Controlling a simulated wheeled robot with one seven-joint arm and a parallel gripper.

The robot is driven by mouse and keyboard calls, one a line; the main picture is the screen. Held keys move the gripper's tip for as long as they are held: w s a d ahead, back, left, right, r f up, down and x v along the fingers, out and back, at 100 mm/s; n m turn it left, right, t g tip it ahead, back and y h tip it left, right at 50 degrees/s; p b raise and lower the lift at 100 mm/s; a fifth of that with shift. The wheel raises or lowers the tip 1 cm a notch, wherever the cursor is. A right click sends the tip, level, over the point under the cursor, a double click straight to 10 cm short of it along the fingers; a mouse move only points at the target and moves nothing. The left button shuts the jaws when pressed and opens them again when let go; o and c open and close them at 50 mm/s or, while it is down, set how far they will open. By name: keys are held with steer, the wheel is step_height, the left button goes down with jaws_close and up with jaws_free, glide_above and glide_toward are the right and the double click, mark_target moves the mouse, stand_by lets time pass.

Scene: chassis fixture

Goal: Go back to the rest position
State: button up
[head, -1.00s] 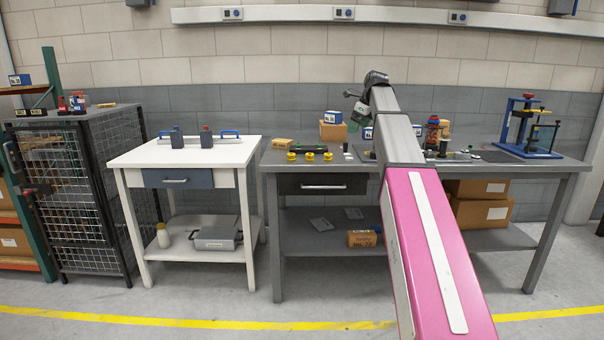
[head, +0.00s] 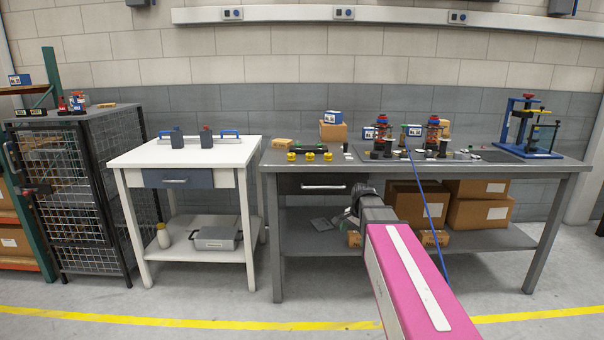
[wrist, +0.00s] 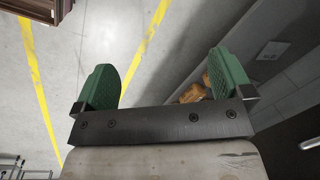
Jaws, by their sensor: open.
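My gripper (wrist: 164,82) is open in the wrist view, its two green fingers wide apart with nothing between them. Grey floor with yellow lines lies beyond the fingers. In the head view my gripper (head: 352,214) shows small and dark at the end of my pink and grey arm. It is below the level of the grey workbench top (head: 480,169), in front of the bench; its fingertips are hard to make out there.
The grey bench holds yellow rings (head: 309,156), red-and-black parts (head: 433,132) and a blue press (head: 527,128). Cardboard boxes (head: 480,213) sit on its lower shelf. A thin blue line (head: 427,212) crosses its front. A white table (head: 205,154) stands left. Floor in front is open.

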steer(key=s+f+n+g+h, duration=0.1)
steer(key=s+f+n, duration=0.8)
steer(key=s+f, duration=0.5)
steer(key=s, duration=0.2)
steer(key=shift+s+a+n, duration=0.3)
steer(key=shift+s+n, duration=0.1)
